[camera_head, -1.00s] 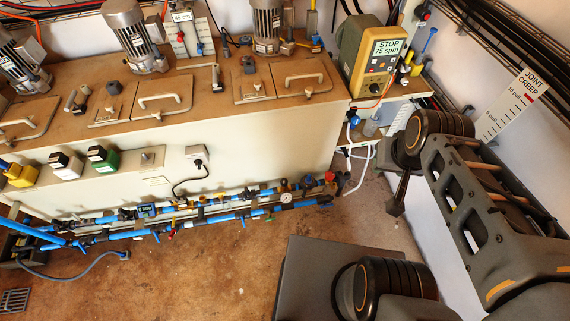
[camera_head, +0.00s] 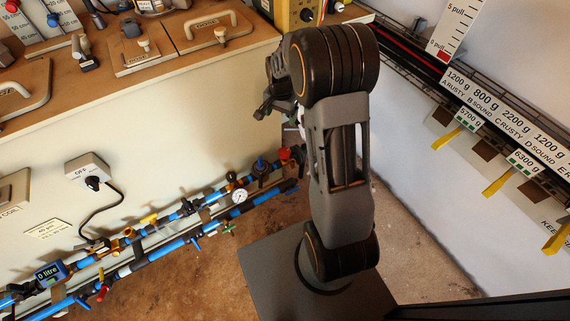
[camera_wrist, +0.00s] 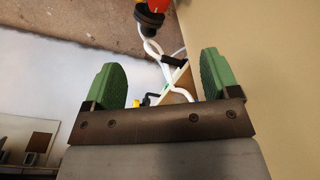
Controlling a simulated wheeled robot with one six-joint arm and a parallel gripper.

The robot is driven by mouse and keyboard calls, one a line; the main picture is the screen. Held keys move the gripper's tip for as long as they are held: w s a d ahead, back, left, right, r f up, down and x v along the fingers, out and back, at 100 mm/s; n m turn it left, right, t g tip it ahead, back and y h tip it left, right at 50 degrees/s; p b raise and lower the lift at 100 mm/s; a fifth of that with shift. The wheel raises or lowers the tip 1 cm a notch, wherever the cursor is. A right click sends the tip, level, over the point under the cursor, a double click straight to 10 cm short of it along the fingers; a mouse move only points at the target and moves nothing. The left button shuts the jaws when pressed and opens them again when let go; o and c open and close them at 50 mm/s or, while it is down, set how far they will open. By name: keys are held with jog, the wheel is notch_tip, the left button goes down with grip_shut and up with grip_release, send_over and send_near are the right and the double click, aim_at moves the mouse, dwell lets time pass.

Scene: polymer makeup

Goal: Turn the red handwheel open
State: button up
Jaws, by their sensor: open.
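The red handwheel (camera_head: 284,153) sits at the right end of the blue pipe run, low in front of the cream tank wall in the head view. In the wrist view a red-orange part (camera_wrist: 157,5), probably the same handwheel, is cut off by the top edge, above a dark fitting. My gripper (camera_wrist: 160,78) shows two green finger pads spread wide, with nothing held between them. The red part lies beyond the fingertips, apart from them. In the head view my arm hides most of the gripper.
Blue pipes (camera_head: 165,237) with a gauge (camera_head: 240,196) and several small valves run along the tank's foot. White tubing (camera_wrist: 152,48) hangs near the red part in the wrist view. A wall with weight labels (camera_head: 486,98) stands at the right. Brown floor (camera_head: 190,285) lies open in front.

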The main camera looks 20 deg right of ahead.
jog(key=m+b, duration=0.2)
jog(key=b, duration=0.2)
send_over(285, 151)
notch_tip(285, 151, down, 12)
jog(key=shift+g, duration=0.3)
notch_tip(285, 151, down, 13)
jog(key=b, duration=0.4)
jog(key=shift+a+r, duration=0.1)
jog(key=shift+r, duration=0.1)
jog(key=c, duration=0.9)
